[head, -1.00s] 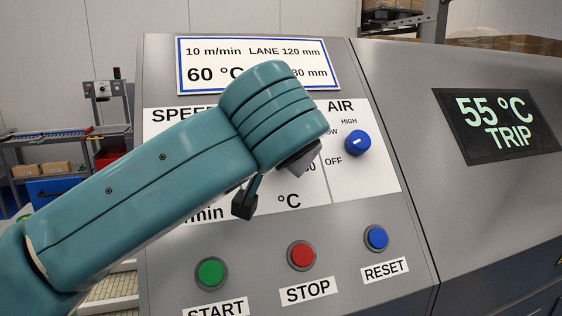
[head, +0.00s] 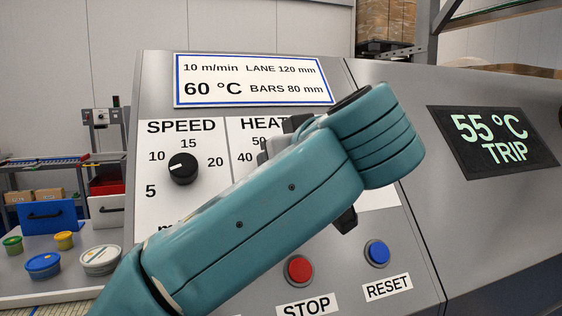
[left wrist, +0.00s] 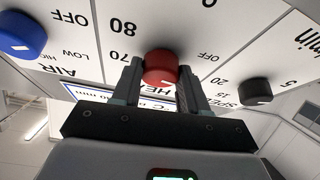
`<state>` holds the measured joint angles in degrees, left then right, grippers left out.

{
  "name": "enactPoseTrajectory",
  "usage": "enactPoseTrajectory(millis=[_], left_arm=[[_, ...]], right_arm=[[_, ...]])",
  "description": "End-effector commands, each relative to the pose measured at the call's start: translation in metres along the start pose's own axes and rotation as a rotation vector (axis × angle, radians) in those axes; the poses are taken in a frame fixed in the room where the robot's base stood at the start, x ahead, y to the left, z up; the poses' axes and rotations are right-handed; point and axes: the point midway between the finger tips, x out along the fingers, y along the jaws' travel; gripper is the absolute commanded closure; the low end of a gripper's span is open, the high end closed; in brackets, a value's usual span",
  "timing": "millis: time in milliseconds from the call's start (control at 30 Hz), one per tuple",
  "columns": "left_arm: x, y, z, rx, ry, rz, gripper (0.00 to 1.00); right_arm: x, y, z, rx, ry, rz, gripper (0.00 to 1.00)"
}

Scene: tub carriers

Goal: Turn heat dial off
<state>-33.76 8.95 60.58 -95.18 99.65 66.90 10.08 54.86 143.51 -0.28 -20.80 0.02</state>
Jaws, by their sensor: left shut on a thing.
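The red heat dial (left wrist: 160,65) sits on the white control panel, which looks upside down in the left wrist view. My left gripper (left wrist: 158,84) is shut on the dial, one finger on each side. A short white mark shows on the dial's face, but which label it points to is hard to tell. In the head view my left arm crosses the panel and hides the dial and most of the HEAT scale. My right gripper is in neither view.
The black speed dial (head: 183,168) and blue air dial (left wrist: 22,34) flank the heat dial. Red STOP (head: 299,270) and blue RESET (head: 377,252) buttons sit below my arm. The display (head: 495,140) reads 55 °C TRIP. Tubs (head: 43,265) stand at the left.

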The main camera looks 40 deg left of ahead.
Motion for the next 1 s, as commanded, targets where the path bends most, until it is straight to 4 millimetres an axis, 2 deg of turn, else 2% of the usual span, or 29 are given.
enactPoseTrajectory(millis=[500, 1000], left_arm=[[0.000, 0.003, 0.000, -0.347, -0.003, -0.167, 0.87], [0.000, 0.004, 0.001, -0.445, -0.004, -0.211, 0.87]], right_arm=[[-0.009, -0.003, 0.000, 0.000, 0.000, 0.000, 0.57], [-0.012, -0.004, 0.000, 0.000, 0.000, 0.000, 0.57]])
